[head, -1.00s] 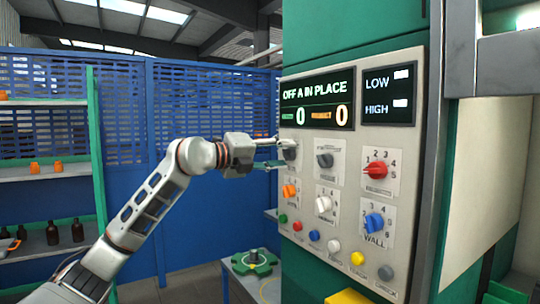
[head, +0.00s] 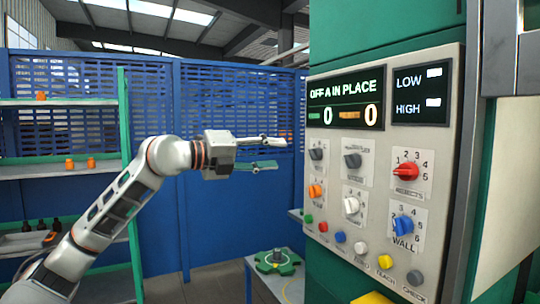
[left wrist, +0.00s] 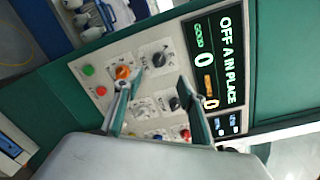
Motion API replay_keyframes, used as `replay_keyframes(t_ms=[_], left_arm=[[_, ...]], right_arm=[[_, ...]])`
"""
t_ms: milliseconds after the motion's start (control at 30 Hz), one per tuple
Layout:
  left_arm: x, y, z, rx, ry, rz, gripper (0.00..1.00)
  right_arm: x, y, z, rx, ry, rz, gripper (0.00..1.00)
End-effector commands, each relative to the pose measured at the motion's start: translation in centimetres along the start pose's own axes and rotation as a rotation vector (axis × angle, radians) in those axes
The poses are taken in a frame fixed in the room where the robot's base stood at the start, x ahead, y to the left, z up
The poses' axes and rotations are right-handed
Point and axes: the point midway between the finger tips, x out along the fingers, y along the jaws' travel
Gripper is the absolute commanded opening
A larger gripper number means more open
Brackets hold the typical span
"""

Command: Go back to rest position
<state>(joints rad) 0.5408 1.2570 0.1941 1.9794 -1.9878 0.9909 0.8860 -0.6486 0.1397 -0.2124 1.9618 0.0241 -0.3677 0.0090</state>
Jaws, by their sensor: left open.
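My left gripper (head: 262,153) is open and empty, level in the air to the left of the control panel (head: 382,255), apart from it. In the left wrist view its two fingers (left wrist: 155,105) stand spread in front of the panel. The panel carries a grey knob (head: 316,153) at upper left, a second grey knob (head: 352,160), a red knob (head: 407,170), an orange knob (head: 315,191), a white knob (head: 351,205) and a blue knob (head: 403,224). The display (head: 343,103) reads "OFF A IN PLACE" with two zeros. My right gripper is not in view.
A shelf (head: 50,170) at the left holds orange jars (head: 80,163) and dark bottles (head: 42,225). A blue mesh fence (head: 225,110) stands behind. A green star-shaped wheel (head: 277,262) is on a low table below my gripper. Open space lies between shelf and panel.

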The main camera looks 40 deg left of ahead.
Motion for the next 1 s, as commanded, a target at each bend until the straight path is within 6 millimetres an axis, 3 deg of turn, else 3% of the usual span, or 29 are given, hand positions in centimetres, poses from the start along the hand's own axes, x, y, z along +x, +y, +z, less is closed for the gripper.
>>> replay_keyframes(t_ms=[700,767,867,1000], left_arm=[[0.1,0.3,-0.5,-0.007,0.011,-0.004,0.41],[0.8,1.0,-1.5,-0.025,0.037,-0.016,0.41],[2.6,3.0,-5.0,-0.090,0.113,-0.055,0.41],[5.6,7.4,-12.9,-0.286,0.246,-0.160,0.41]], right_arm=[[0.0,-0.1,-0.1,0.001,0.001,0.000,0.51],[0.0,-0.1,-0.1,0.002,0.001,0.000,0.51],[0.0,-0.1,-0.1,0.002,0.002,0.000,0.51],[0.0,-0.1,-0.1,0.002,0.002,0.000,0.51]])
